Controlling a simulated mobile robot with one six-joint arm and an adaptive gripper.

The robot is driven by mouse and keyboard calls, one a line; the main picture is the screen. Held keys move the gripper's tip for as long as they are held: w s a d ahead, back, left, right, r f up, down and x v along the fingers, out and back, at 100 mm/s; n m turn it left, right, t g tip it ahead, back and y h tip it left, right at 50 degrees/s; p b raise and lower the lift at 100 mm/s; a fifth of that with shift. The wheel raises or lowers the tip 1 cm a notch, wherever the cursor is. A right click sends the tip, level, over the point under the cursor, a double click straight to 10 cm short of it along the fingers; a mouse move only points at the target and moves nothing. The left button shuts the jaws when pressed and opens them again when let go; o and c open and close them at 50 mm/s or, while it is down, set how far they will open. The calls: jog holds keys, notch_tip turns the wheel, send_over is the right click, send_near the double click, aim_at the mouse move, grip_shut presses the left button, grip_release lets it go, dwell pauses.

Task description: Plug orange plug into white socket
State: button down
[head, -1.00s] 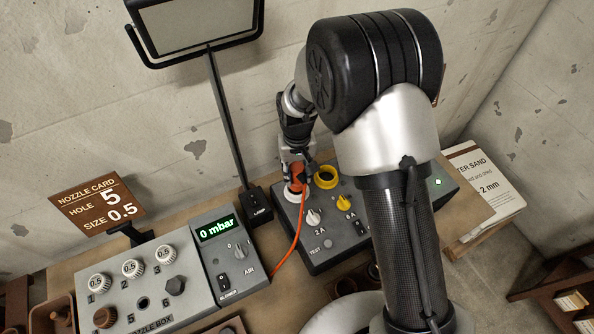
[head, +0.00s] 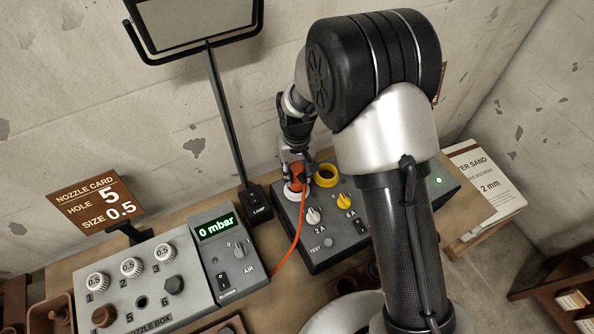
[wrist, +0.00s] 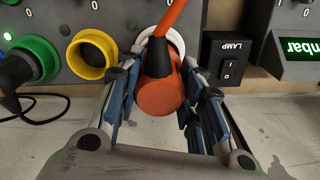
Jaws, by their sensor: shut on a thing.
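An orange plug (wrist: 160,92) with an orange cable is held between the fingers of my gripper (wrist: 155,108). My gripper is shut on the plug, which also shows in the head view (head: 297,176). The plug is at the white socket (wrist: 176,41), whose white ring shows around and behind it. The ring also shows just below the plug in the head view (head: 291,193). The plug's front end is hidden, so I cannot tell how deep it sits.
A yellow socket (wrist: 92,54) is beside the white one, empty. A green socket (wrist: 33,60) holds a black plug. The lamp switch box (wrist: 229,58) stands on the other side. The nozzle box (head: 150,290) and air unit (head: 228,250) are at left in the head view.

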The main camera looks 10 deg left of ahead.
jog(key=shift+f, duration=0.25)
jog(key=shift+f+b, duration=0.3)
jog(key=shift+b, duration=0.1)
dwell(0.5)
jog(key=shift+f+b, duration=0.3)
jog(key=shift+f, duration=0.05)
jog(key=shift+f+b, duration=0.4)
jog(key=shift+f, duration=0.2)
dwell(0.5)
jog(key=c, duration=1)
grip_release()
jog(key=shift+o, duration=0.6)
